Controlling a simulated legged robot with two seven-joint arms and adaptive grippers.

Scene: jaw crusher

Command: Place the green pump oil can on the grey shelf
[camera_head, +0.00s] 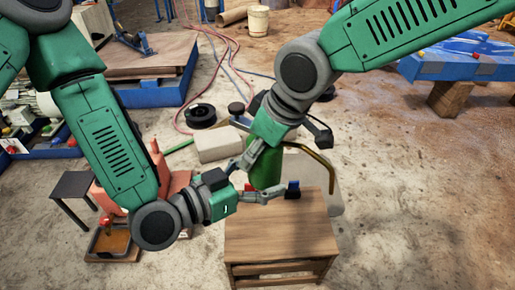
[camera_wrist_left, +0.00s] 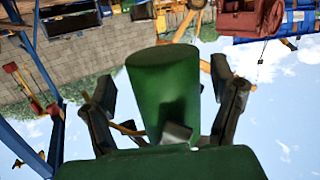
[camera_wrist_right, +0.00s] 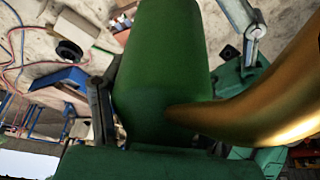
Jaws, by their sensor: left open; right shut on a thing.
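The green pump oil can (camera_head: 266,170) is upright above the wooden stool, with its curved brass spout (camera_head: 320,165) to the right. My right gripper (camera_head: 258,152) is shut on it from above. The can's green body (camera_wrist_right: 160,55) and brass spout (camera_wrist_right: 265,90) fill much of the right wrist view. My left gripper (camera_head: 268,194) is open low beside the can. In the left wrist view, the can (camera_wrist_left: 165,85) stands between the spread left fingers; I cannot tell whether they touch it. I cannot pick out the grey shelf for certain; a grey panel (camera_head: 333,185) shows behind the stool.
A pale block (camera_head: 217,144) and a black ring (camera_head: 200,116) lie behind on the floor. A small dark table (camera_head: 73,185) stands left.

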